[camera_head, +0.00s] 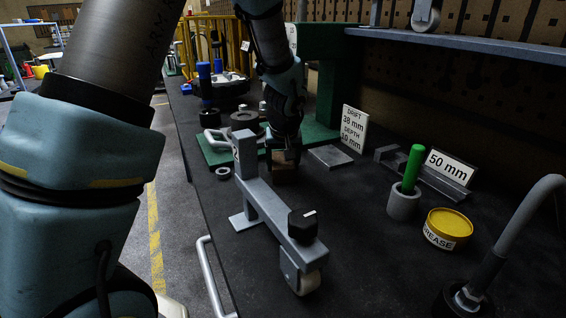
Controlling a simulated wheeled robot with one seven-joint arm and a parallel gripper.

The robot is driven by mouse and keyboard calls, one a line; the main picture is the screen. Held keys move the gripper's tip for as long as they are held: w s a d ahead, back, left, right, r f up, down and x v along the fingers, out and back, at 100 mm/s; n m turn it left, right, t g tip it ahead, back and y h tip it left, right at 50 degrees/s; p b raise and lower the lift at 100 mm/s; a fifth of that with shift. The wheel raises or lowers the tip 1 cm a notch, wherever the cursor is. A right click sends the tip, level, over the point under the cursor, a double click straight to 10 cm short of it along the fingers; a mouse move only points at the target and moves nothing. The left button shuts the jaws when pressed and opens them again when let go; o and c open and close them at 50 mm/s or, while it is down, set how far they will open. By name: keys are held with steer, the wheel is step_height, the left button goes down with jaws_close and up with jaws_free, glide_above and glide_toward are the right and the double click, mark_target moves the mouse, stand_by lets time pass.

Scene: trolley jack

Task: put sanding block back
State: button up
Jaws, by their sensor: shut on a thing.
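My gripper (284,157) points down over the bench, behind the grey trolley jack frame. It is shut on a small brown block (285,173), which looks like the sanding block. The block is at or just above the dark bench top; I cannot tell whether it touches.
The grey jack frame (268,204) with a black knob and wheel stands in front. A flat grey plate (330,156) lies to the right. A green-handled tool in a grey cup (404,203), a yellow grease tin (447,228) and signs stand further right.

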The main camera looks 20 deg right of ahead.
steer(key=shift+f, duration=0.1)
steer(key=shift+f, duration=0.15)
steer(key=o, duration=1.4)
steer(key=shift+r, duration=0.2)
steer(key=shift+r, duration=0.2)
steer(key=b+v, duration=0.1)
steer(key=v, duration=1)
steer(key=shift+s+r+b, duration=0.15)
steer(key=shift+r+b, duration=0.2)
